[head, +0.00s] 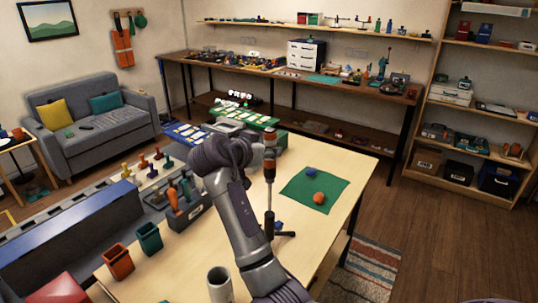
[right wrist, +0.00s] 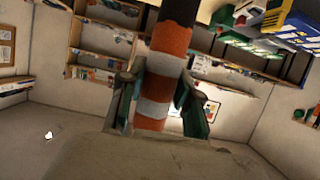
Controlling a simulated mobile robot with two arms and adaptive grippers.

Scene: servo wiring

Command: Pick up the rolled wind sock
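The rolled wind sock (head: 270,167) is a slim roll with orange-red, white and dark bands. It stands upright above the table in the head view. A thin dark rod continues below it to a black-footed base (head: 284,234). In the right wrist view the sock (right wrist: 161,78) lies between the two fingers of my right gripper (right wrist: 158,98). The fingers meet both its sides, so the gripper looks shut on it. My right arm comes up from the bottom of the head view and hides part of the table. My left gripper is not in view.
A green mat (head: 335,191) with an orange lump (head: 319,198) and a blue lump (head: 311,173) lies right of the sock. A pale cup (head: 219,283), an orange pot (head: 117,262), a green pot (head: 149,238) and a tool holder (head: 188,211) stand left. The table's right side is mostly clear.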

